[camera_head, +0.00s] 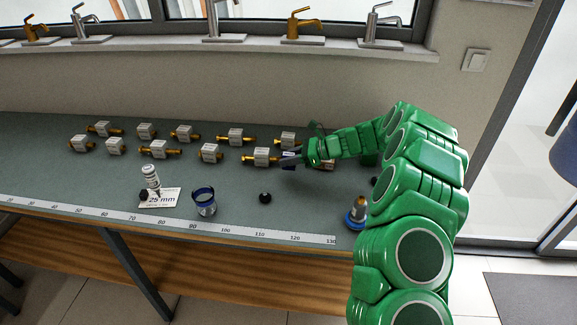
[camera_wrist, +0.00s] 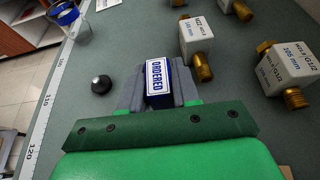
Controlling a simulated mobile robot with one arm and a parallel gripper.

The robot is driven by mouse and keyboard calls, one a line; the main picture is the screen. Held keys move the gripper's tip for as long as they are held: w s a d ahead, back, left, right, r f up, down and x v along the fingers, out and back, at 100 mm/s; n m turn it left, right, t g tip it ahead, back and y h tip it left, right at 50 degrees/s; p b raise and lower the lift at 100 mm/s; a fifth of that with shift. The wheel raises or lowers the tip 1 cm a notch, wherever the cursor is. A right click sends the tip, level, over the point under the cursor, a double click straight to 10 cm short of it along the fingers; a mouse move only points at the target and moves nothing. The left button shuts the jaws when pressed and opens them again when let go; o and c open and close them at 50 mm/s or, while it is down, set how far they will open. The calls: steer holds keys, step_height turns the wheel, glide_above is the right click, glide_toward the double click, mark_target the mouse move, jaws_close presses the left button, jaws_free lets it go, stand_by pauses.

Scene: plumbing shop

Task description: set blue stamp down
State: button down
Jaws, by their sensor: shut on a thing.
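The blue stamp (camera_wrist: 157,84) has a white label reading "ORDERED" and sits between the grey fingers of my gripper (camera_wrist: 160,76), which is shut on it. In the head view my gripper (camera_head: 291,160) is over the right part of the workbench (camera_head: 225,180), beside the row of valves. Only a small dark blue part of the stamp (camera_head: 289,166) shows there. I cannot tell whether its underside touches the bench.
Several white-tagged brass valves stand close by, one just ahead (camera_wrist: 196,40) and one at the right (camera_wrist: 284,68). A black round knob (camera_head: 265,198) lies nearer the front. A blue-rimmed cup (camera_head: 204,203) and a ruler strip (camera_head: 200,222) are at the front. Bench between is clear.

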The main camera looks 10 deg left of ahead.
steer(key=shift+w+f, duration=0.15)
steer(key=shift+f, duration=1.55)
steer(key=c, duration=0.8)
jaws_free()
steer(key=shift+f, duration=0.1)
